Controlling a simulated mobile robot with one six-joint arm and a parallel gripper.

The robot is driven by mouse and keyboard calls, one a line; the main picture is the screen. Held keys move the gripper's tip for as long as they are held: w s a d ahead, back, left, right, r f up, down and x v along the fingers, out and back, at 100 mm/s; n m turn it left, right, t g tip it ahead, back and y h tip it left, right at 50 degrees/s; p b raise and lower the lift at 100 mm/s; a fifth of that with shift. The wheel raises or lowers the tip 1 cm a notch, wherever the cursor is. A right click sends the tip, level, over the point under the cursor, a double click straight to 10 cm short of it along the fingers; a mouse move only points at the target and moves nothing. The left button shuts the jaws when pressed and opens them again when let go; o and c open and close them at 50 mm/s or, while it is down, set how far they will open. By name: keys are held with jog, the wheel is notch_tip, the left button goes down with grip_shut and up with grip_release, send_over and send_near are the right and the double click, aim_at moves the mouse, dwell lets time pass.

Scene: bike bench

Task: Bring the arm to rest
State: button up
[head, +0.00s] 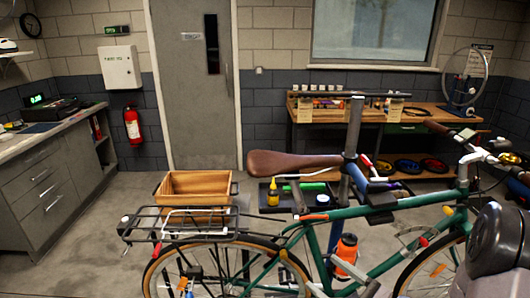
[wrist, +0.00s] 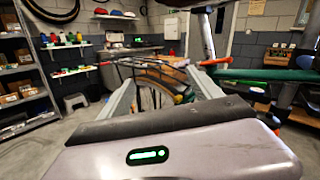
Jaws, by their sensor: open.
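My gripper (wrist: 164,88) shows in the wrist view with its two pale fingers spread apart. Nothing is between the fingertips; the bike's rear wheel and rack show in the background beyond them. In the head view a dark, rounded part of my arm (head: 497,240) stands at the lower right, in front of the bike's front end.
A wooden crate (head: 197,187) is behind the rear rack (head: 180,223). A workbench (head: 400,112) lines the back wall, a grey counter (head: 45,150) the left. Floor between counter and bike is clear.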

jog(key=s+a+r+n+g, duration=0.3)
jog(key=s+a+n+g, duration=0.3)
jog(key=s+a, duration=0.1)
jog(key=s+a+r+n+g, duration=0.3)
jog(key=s+a+n+g, duration=0.3)
jog(key=n+g, duration=0.1)
jog(key=s+d+n+h, duration=0.2)
jog(key=s+n+h, duration=0.35)
jog(key=s, duration=0.25)
jog(key=w+d+r+n+t+h, duration=0.1)
jog(key=d+r+n+t+h, duration=0.1)
jog(key=d+r+t+h, duration=0.2)
jog(key=shift+w+d+r+t+h, duration=0.2)
jog(key=shift+d+t+h, duration=0.3)
jog(key=shift+d, duration=0.5)
jog(key=shift+s, duration=0.1)
